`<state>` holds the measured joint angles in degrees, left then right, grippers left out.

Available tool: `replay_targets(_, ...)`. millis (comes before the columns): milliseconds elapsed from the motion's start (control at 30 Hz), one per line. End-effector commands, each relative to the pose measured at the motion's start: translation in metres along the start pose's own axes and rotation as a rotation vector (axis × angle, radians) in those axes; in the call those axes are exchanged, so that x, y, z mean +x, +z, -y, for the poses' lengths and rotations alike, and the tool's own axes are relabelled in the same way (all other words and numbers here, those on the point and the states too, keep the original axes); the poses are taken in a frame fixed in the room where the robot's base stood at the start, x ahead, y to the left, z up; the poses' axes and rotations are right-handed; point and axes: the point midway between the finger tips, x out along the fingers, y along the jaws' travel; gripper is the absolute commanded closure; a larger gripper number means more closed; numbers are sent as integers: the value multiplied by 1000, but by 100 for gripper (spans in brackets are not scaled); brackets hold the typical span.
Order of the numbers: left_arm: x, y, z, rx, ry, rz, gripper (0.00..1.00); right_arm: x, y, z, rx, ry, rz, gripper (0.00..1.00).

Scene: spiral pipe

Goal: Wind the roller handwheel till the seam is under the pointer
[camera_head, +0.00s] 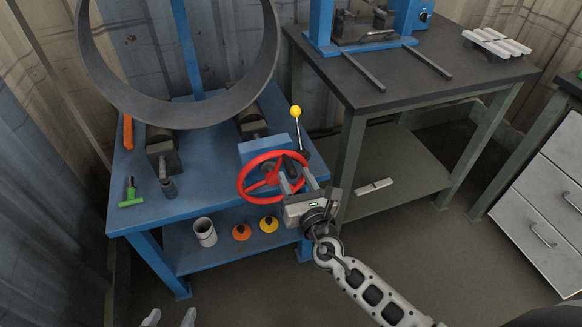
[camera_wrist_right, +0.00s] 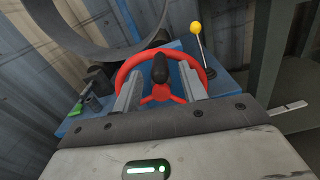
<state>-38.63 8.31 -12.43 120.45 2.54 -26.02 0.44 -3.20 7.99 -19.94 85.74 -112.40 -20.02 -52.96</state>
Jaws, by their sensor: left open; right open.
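The red handwheel (camera_head: 243,181) is mounted on the front right of the blue roller bench; its rim also shows in the wrist view (camera_wrist_right: 127,66). Its black knob (camera_wrist_right: 159,69) points toward the camera. My right gripper (camera_head: 297,178) is open in front of the wheel, its fingers either side of the knob in the wrist view; contact cannot be told. The large grey pipe ring (camera_head: 98,85) stands upright on the rollers (camera_head: 163,152). I cannot make out a seam or a pointer on it. My left gripper (camera_head: 169,318) is open and empty at the bottom edge.
A yellow-knobbed lever (camera_head: 296,113) rises right behind the wheel. A green-handled tool (camera_head: 131,194) lies on the blue bench (camera_head: 205,203). A white cup (camera_head: 204,232) and two orange and yellow items sit on its lower shelf. A dark-topped table (camera_head: 420,82) stands at right.

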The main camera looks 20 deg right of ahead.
Motion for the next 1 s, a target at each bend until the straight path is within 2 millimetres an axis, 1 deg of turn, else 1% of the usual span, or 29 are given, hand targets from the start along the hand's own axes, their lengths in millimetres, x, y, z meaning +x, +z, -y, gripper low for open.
replay_targets(33,0,0,0,1,0,0,48,10,0,0,0,0,1,58)
replay_targets(100,1,1,0,0,0,0,48,19,0,0,0,1,0,58)
replay_targets(233,1,1,0,-1,1,0,48,30,0,0,0,1,0,58)
replay_targets(367,1,1,0,-2,2,0,48,34,-1,0,1,1,-1,58)
replay_targets(600,1,1,0,-2,2,-1,48,35,0,0,1,1,-1,58)
replay_targets(667,1,1,0,-2,2,-1,48,35,0,0,1,1,-1,74)
replay_targets(700,1,1,0,-2,2,-1,48,35,0,0,1,1,-1,86)
replay_targets(733,1,0,0,-2,2,-1,48,35,0,0,1,1,-1,94)
replay_targets(767,1,0,0,-2,2,-1,48,34,0,0,1,1,-1,100)
replay_targets(1000,2,1,0,-2,2,-3,48,34,-1,1,9,1,-1,100)
